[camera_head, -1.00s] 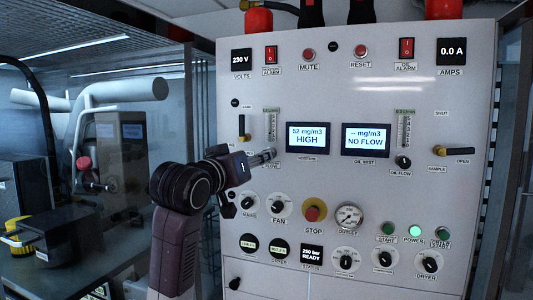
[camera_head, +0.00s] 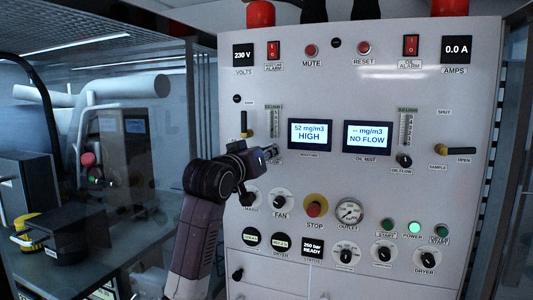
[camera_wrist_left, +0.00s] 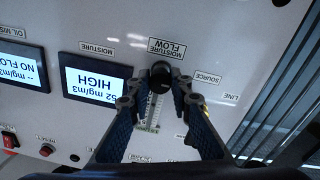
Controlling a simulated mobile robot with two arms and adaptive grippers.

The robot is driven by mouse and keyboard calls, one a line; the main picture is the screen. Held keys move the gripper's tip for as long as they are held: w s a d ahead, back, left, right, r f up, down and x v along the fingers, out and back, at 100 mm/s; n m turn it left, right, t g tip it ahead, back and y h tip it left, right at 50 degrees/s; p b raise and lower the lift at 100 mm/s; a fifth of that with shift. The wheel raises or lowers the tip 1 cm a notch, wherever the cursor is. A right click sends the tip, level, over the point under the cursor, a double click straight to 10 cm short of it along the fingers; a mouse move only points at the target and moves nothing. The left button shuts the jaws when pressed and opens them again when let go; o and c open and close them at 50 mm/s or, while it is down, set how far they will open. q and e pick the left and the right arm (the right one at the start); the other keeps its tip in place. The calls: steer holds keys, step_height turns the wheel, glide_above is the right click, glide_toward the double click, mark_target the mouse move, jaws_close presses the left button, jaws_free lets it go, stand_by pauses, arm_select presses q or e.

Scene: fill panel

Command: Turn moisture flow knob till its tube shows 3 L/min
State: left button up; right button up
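The black moisture flow knob (camera_wrist_left: 161,71) is on the white panel under its MOISTURE FLOW label in the left wrist view. My left gripper (camera_wrist_left: 159,83) has one finger on each side of the knob, with the fingers apart; I cannot tell if they touch it. In the head view my left gripper (camera_head: 270,152) is at the panel below the moisture flow tube (camera_head: 273,122) and hides the knob. The tube also shows partly between my fingers in the left wrist view (camera_wrist_left: 152,112). Its reading is too small to make out. My right gripper is not in view.
The moisture display (camera_head: 310,135) reads 52 mg/m3 HIGH. The oil mist display (camera_head: 367,137) reads NO FLOW. A yellow-handled source lever (camera_head: 244,124) is left of the tube. The fan knob (camera_head: 281,203) and red stop button (camera_head: 315,208) are below.

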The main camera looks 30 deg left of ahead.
arm_select(q)
jaws_close()
steer(key=shift+n+y, duration=0.4)
steer(key=shift+n, duration=6.6)
steer(key=shift+t, duration=0.3)
steer(key=o, duration=0.8)
jaws_free()
